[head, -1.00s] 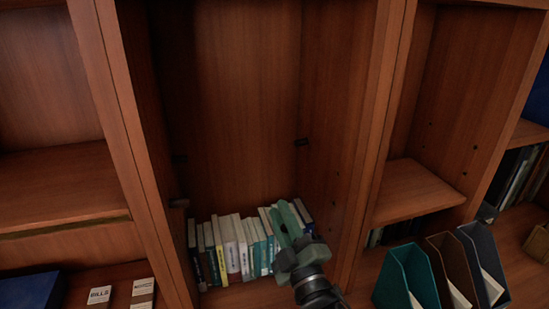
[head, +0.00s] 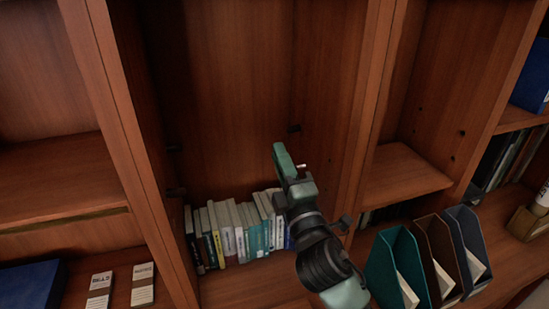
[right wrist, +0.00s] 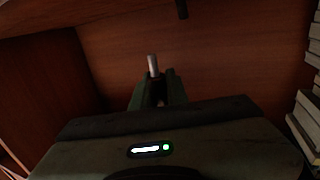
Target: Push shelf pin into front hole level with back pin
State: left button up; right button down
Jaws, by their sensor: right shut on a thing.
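My right gripper (head: 292,166) is in front of the middle bay, above the books, with its fingers pointing up and into the bay. It is shut on a small pale metal shelf pin (head: 301,166). In the right wrist view the pin (right wrist: 153,66) stands out beyond the fingertips (right wrist: 157,88), apart from the wood. A dark back pin (head: 294,128) sticks out of the bay's right side panel near the back, and it also shows at the top of the right wrist view (right wrist: 182,8). I cannot clearly make out the front hole. My left gripper is not in view.
A row of books (head: 235,228) stands on the bay's lower shelf. The right front upright (head: 365,130) borders the bay. Magazine files (head: 398,270) stand at right. The bay's upper space is empty.

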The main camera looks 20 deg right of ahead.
jog(key=shift+s+d, duration=0.15)
jog(key=shift+d, duration=2)
jog(key=shift+p, duration=0.45)
jog(key=shift+d, duration=1.5)
jog(key=c, duration=1.3)
grip_release()
jog(key=shift+s, duration=0.1)
